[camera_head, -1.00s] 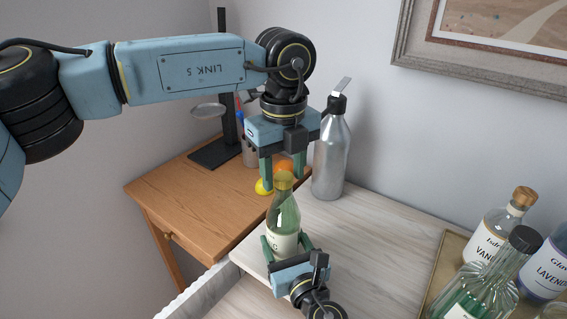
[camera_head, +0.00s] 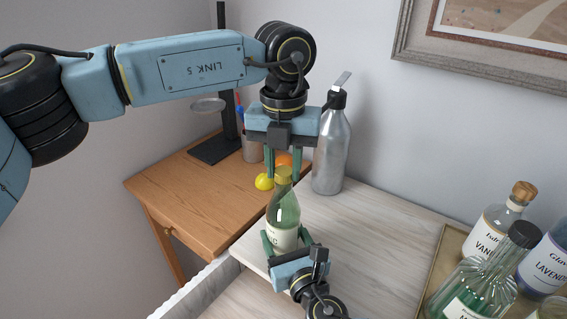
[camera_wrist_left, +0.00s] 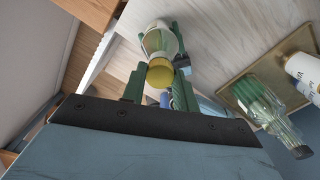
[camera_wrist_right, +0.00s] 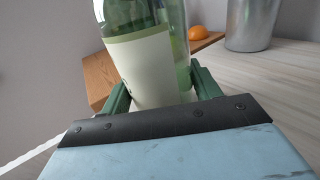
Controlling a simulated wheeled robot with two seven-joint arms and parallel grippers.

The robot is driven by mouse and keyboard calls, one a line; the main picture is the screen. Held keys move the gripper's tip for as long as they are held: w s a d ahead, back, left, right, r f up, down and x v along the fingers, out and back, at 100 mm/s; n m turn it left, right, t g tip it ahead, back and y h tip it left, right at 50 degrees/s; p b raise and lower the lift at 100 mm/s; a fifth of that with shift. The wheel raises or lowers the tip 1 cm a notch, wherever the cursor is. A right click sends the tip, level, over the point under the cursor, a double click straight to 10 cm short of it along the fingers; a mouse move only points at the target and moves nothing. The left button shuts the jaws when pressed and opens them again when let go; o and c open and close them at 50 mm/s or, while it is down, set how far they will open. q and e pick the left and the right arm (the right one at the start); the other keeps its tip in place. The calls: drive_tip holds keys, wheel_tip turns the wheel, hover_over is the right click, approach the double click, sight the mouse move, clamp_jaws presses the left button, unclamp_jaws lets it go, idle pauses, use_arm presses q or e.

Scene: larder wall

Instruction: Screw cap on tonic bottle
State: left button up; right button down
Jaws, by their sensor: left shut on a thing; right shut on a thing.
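The tonic bottle (camera_head: 283,210), green glass with a pale label, stands upright on the pale wooden top. Its yellow-gold cap (camera_head: 283,174) is at the mouth; it also shows in the left wrist view (camera_wrist_left: 160,73). My left gripper (camera_head: 283,172) points down from above, shut on the cap with a finger on each side. My right gripper (camera_head: 285,240) is low at the near side, shut around the bottle's labelled body, which fills the middle of the right wrist view (camera_wrist_right: 148,68). The thread under the cap is hidden, so I cannot tell how tightly it sits.
A silver pump bottle (camera_head: 331,155) stands close behind, right of my left gripper. A lemon (camera_head: 264,182) and an orange (camera_head: 284,159) lie on the brown side table (camera_head: 180,185). A tray (camera_head: 440,262) with several bottles is at the right. Pale top between is clear.

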use_arm(q)
drive_tip(key=m, duration=0.5)
drive_tip(key=shift+m, duration=0.4)
drive_tip(key=m, duration=1)
drive_tip(key=shift+m, duration=0.4)
drive_tip(key=m, duration=0.7)
drive_tip(key=o, duration=1.2)
drive_tip(key=shift+c, duration=0.2)
wheel_tip(320, 180, up, 12)
